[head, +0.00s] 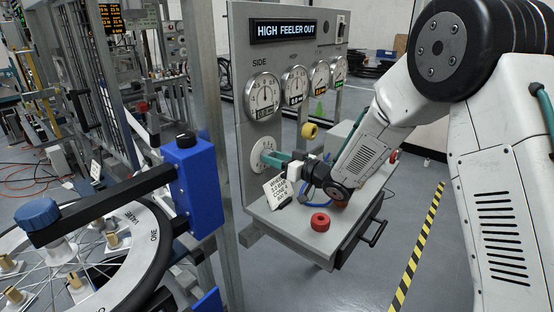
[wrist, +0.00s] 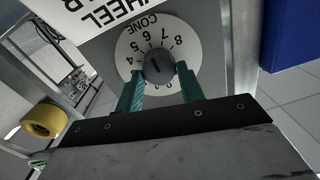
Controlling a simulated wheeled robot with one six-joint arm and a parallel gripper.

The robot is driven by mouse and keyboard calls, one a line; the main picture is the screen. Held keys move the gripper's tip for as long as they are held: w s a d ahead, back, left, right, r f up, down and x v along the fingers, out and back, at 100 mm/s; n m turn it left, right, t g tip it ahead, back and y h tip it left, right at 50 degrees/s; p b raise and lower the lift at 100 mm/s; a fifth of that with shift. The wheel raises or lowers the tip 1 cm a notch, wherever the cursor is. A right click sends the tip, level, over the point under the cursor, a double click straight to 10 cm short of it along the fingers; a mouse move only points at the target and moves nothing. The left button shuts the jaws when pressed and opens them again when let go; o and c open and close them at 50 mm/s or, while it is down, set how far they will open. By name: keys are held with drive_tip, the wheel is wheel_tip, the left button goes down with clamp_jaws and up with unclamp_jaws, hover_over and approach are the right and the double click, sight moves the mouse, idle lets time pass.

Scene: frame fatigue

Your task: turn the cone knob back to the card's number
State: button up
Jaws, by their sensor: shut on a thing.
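The cone knob (wrist: 158,68) is a dark grey round knob in the middle of a white numbered dial (wrist: 126,48) marked CONE. The dial also shows in the head view (head: 261,147) on the grey panel. My gripper (wrist: 161,82), with green fingers, is shut on the knob, one finger on each side; it also shows in the head view (head: 272,158). A mark crosses the knob's face, but which number it points to is unclear. The white card (head: 278,191) stands tilted on the bench below the dial; its small print is hard to read. Part of it shows upside down in the wrist view (wrist: 98,14), reading WHEEL B.
A spoked wheel (head: 151,262) and blue block (head: 197,185) stand at left.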

drive_tip(key=n, duration=0.6)
drive_tip(key=shift+s+a, duration=0.1)
drive_tip(key=shift+s, duration=0.05)
drive_tip(key=shift+s+a+n+h, duration=0.1)
drive_tip(key=shift+n+h, duration=0.2)
drive_tip(key=shift+n, duration=2.2)
drive_tip(key=o, duration=1)
drive_tip(key=shift+a, duration=0.15)
drive_tip(key=shift+d, duration=0.2)
drive_tip(key=shift+s+d, duration=0.15)
drive_tip(key=shift+d, duration=0.1)
drive_tip(key=v, duration=0.7)
